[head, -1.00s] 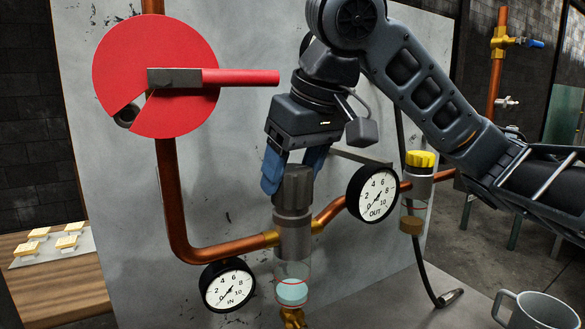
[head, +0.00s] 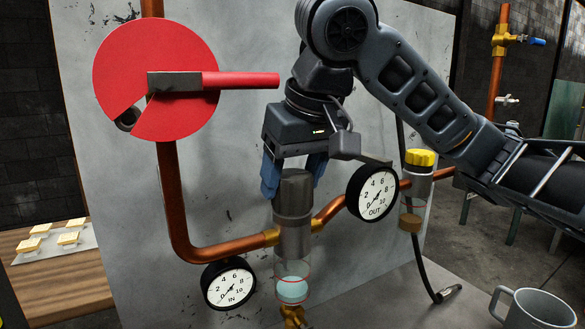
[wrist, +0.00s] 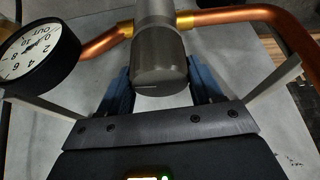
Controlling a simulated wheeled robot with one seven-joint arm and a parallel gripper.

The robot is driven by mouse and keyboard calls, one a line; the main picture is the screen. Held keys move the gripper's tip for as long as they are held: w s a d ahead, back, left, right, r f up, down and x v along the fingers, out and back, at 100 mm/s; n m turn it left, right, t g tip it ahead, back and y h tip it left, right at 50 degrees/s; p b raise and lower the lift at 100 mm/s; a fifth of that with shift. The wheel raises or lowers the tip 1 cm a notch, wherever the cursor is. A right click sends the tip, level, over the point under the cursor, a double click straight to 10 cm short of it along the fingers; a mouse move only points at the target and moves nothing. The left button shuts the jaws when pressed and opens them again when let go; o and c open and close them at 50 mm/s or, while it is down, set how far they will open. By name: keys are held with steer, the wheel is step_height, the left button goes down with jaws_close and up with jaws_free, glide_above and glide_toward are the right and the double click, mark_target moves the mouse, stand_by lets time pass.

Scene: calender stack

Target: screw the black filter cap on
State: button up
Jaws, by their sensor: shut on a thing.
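The black filter cap (head: 294,190) sits upright on top of the grey filter body (head: 294,240), in line with it. I cannot tell how tightly it is seated. My gripper (head: 292,178) comes from above, its blue fingers on either side of the cap and shut on it. In the wrist view the dark cap (wrist: 160,70) lies between the blue fingers (wrist: 160,84). The clear bowl (head: 292,285) with pale blue contents hangs below the body.
The OUT gauge (head: 373,194) is close to the right of the gripper, and the IN gauge (head: 229,283) is lower left. A red disc with a handle (head: 240,79) is at upper left. A yellow-topped unit (head: 418,180) is at right, a grey mug (head: 538,309) at lower right.

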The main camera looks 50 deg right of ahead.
steer(key=shift+r+m+p, duration=0.15)
steer(key=shift+m+p, duration=0.45)
steer(key=shift+h, duration=0.3)
steer(key=shift+d+m+p, duration=0.1)
steer(key=shift+m+p, duration=0.4)
steer(key=shift+s, duration=0.1)
steer(key=shift+c, duration=1.1)
steer(key=shift+d, duration=0.1)
steer(key=shift+o, duration=0.2)
steer(key=shift+d+r+m+g+h+p, duration=0.1)
steer(key=shift+m+g+h+p, duration=0.25)
steer(key=shift+m+p, duration=0.4)
jaws_close()
steer(key=shift+o, duration=0.4)
jaws_free()
steer(key=shift+d+m, duration=0.2)
steer(key=shift+m, duration=0.35)
